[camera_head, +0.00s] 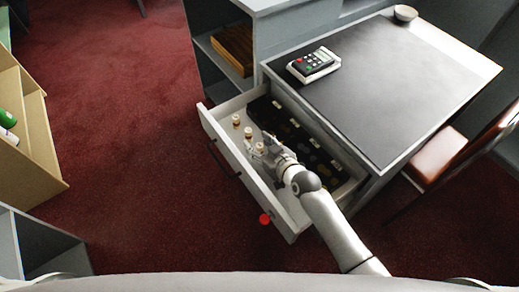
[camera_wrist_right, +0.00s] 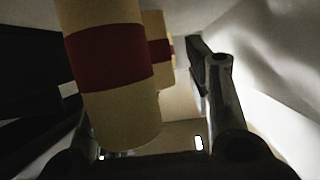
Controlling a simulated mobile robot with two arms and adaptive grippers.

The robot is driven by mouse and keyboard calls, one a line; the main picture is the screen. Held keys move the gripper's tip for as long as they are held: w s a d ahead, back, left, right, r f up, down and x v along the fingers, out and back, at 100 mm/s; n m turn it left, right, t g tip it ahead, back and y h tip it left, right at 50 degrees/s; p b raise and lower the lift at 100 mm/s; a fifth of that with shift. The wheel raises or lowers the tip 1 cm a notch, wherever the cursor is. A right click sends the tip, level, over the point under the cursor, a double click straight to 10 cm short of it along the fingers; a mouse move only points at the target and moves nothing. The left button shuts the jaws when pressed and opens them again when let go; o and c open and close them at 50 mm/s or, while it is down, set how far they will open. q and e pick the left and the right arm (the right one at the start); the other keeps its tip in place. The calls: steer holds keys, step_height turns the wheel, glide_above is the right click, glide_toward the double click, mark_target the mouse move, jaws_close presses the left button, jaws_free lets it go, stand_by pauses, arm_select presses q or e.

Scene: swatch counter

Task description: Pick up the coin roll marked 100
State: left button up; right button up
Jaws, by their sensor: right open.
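Several small cream coin rolls stand upright in the open drawer (camera_head: 215,125); one roll (camera_head: 236,119) is at its far left end and another (camera_head: 248,132) is a little nearer my gripper. My right gripper (camera_head: 264,152) is inside the drawer beside the nearest rolls, open. In the right wrist view, a large cream roll with a dark red band (camera_wrist_right: 108,58) fills the left of the picture, with another banded roll (camera_wrist_right: 160,48) behind it. One finger (camera_wrist_right: 222,95) shows to their right; the other is largely hidden. No number is readable on any roll. My left gripper is not in view.
A black divided tray (camera_head: 285,122) fills the drawer's back side. The desk (camera_head: 400,85) above holds a card terminal (camera_head: 314,64) and a small bowl (camera_head: 405,13). A brown chair (camera_head: 440,158) stands right. Open carpet lies left.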

jaws_close()
stand_by(0.3)
steer(key=shift+r, duration=0.1)
